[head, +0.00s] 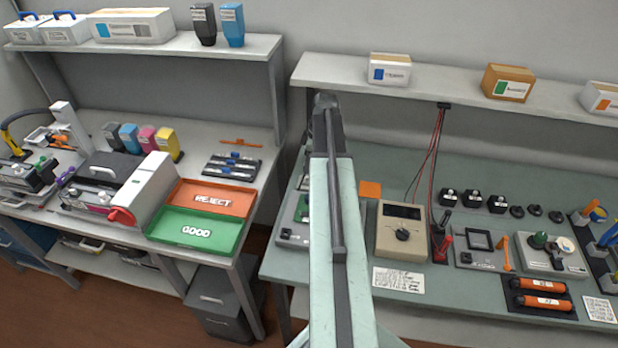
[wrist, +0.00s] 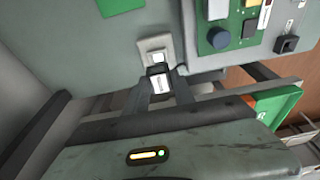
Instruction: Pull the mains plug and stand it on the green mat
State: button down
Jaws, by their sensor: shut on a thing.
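My gripper (wrist: 156,83) is shut on the mains plug (wrist: 157,86), a dark block with a white label, in the middle of the wrist view. A pale socket plate (wrist: 149,44) with a white centre is just beyond the plug. The plug appears up against it, but I cannot tell whether its pins are inside. A dark cable runs from beside the plug to the right. The green mat (wrist: 121,4) is a flat green patch at the top edge of the wrist view. In the head view, my arm hides the gripper, plug and socket.
A pale device with a green board (wrist: 228,30) lies right of the socket in the wrist view. In the head view, a meter (head: 402,228) and an orange square (head: 370,189) are right of my arm. The green GOOD tray (head: 195,232) is on the left bench.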

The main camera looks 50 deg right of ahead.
jog(key=shift+r+p, duration=2.05)
jog(key=shift+r, duration=0.05)
jog(key=shift+f, duration=0.1)
